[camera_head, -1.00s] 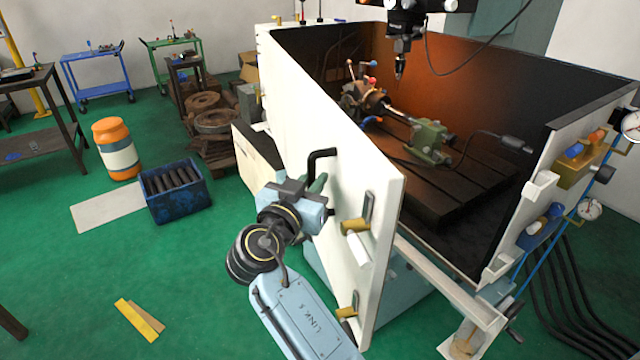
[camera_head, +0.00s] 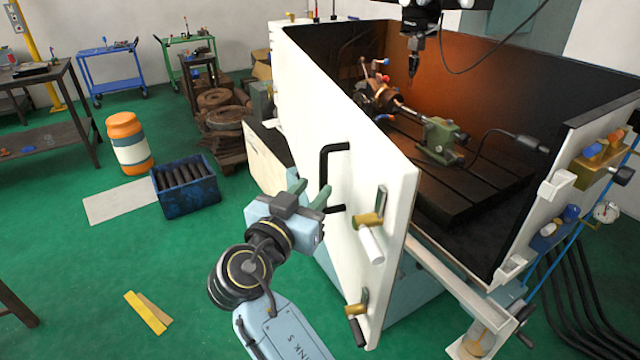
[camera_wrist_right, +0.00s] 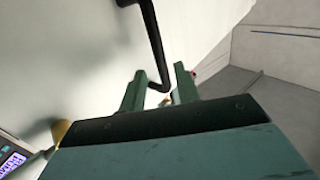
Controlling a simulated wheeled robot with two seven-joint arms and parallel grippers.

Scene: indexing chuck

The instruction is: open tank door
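The tank door (camera_head: 375,160) is a white panel standing ajar, with a wide gap between its right edge and the tank's right-hand wall. Its black bar handle (camera_head: 323,165) is on the outer face and also shows in the right wrist view (camera_wrist_right: 154,42). My right gripper (camera_head: 311,190) is just left of the handle's lower part, fingers apart and pointing at the door. In the wrist view, the handle's lower bend shows beyond and between the fingertips (camera_wrist_right: 160,80); nothing is gripped. My left gripper is out of view.
Brass latches with a white grip (camera_head: 370,243) sit near the door's free edge. Inside the tank are a chuck and a green tailstock (camera_head: 438,140). A blue crate (camera_head: 187,205) and an orange-white drum (camera_head: 128,143) stand at left. The green floor left of my arm is mostly clear.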

